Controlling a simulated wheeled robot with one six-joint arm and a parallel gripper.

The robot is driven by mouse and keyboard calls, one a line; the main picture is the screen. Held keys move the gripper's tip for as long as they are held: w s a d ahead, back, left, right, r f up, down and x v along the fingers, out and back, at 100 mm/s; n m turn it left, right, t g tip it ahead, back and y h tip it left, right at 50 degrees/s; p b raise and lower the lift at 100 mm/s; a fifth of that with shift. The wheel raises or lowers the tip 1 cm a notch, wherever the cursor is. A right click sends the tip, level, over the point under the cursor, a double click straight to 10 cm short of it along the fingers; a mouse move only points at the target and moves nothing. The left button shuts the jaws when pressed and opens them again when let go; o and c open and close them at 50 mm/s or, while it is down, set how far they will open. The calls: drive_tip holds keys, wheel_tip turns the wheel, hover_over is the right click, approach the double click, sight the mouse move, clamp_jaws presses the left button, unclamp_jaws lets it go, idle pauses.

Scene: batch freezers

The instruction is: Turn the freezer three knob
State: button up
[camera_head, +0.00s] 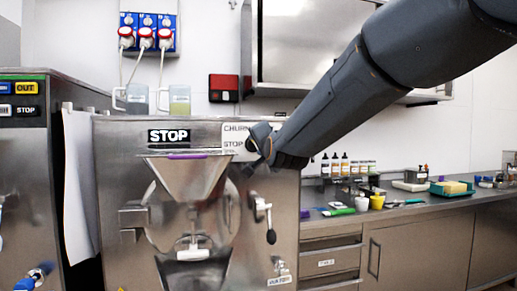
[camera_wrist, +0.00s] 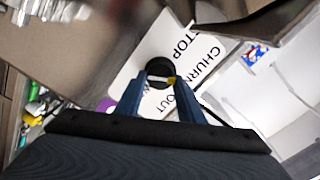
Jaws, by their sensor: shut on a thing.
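The freezer (camera_head: 110,150) is a steel machine with a STOP label and a funnel-shaped hopper on its front. The knob (camera_wrist: 158,72) is round and black, on a white label plate (camera_wrist: 205,50) reading CHURN, STOP and OUT. My gripper (camera_wrist: 160,88) has its two blue fingers on either side of the knob and is shut on it. In the head view my gripper (camera_head: 268,150) is at the plate on the freezer's upper right, and it hides the knob and part of the lettering.
The steel hopper (camera_head: 187,178) and a lever with a black ball (camera_head: 270,236) stick out below the plate. Another machine (camera_head: 28,180) stands at left. At right is a counter (camera_head: 400,215) with bottles, cups and trays.

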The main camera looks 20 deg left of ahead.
drive_tip(key=o, duration=1.1)
drive_tip(key=shift+c, duration=0.2)
drive_tip(key=b+v, duration=0.1)
drive_tip(key=v, duration=0.6)
drive_tip(key=shift+s+d+b, duration=0.2)
drive_tip(key=shift+s+b, duration=0.15)
